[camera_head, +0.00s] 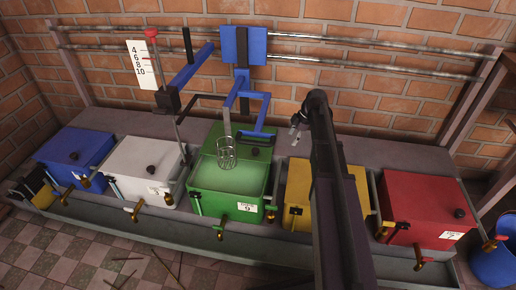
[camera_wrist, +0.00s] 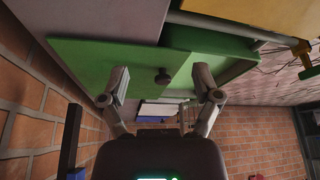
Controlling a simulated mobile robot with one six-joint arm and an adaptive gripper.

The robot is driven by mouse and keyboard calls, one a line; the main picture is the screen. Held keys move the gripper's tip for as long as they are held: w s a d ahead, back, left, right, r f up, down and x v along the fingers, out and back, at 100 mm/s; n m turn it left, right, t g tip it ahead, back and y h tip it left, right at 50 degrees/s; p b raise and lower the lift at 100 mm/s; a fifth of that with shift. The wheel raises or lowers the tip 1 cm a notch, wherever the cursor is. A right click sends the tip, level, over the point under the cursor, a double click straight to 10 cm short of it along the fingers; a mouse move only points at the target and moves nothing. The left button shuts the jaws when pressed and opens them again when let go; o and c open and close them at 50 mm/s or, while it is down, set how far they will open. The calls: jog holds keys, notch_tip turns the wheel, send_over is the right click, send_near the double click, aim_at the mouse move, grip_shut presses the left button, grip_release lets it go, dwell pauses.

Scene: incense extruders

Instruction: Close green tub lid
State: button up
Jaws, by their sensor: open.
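The green tub (camera_head: 225,205) stands in the middle of the row. Its front part is uncovered and shows a pale green inside. The green lid (camera_head: 210,149) lies set back over the rear part, with a dark knob (camera_head: 252,152). In the wrist view the lid (camera_wrist: 105,62) lies beside a gap in the tub (camera_wrist: 232,42), and the knob (camera_wrist: 163,77) shows between my fingers. My gripper (camera_wrist: 162,84) is open and empty, one finger on each side of the knob's line; contact cannot be told. In the head view my gripper (camera_head: 295,126) is right of the lid.
A wire basket (camera_head: 227,152) hangs over the green tub from a blue arm (camera_head: 259,115). Blue (camera_head: 75,150) and white (camera_head: 143,165) tubs stand left, yellow (camera_head: 298,192) and red (camera_head: 425,203) right. A blue bucket (camera_head: 492,262) is at far right. Brick wall and rails lie behind.

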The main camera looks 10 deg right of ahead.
jog(key=shift+a, duration=0.1)
send_over(256, 150)
jog(key=d, duration=0.3)
jog(key=shift+s+d, duration=0.1)
jog(key=shift+b+x, duration=0.65)
jog(key=shift+x, duration=0.1)
jog(key=shift+b+x, duration=1.65)
jog(key=shift+x, duration=0.2)
jog(key=shift+r, duration=0.1)
jog(key=shift+a, duration=0.25)
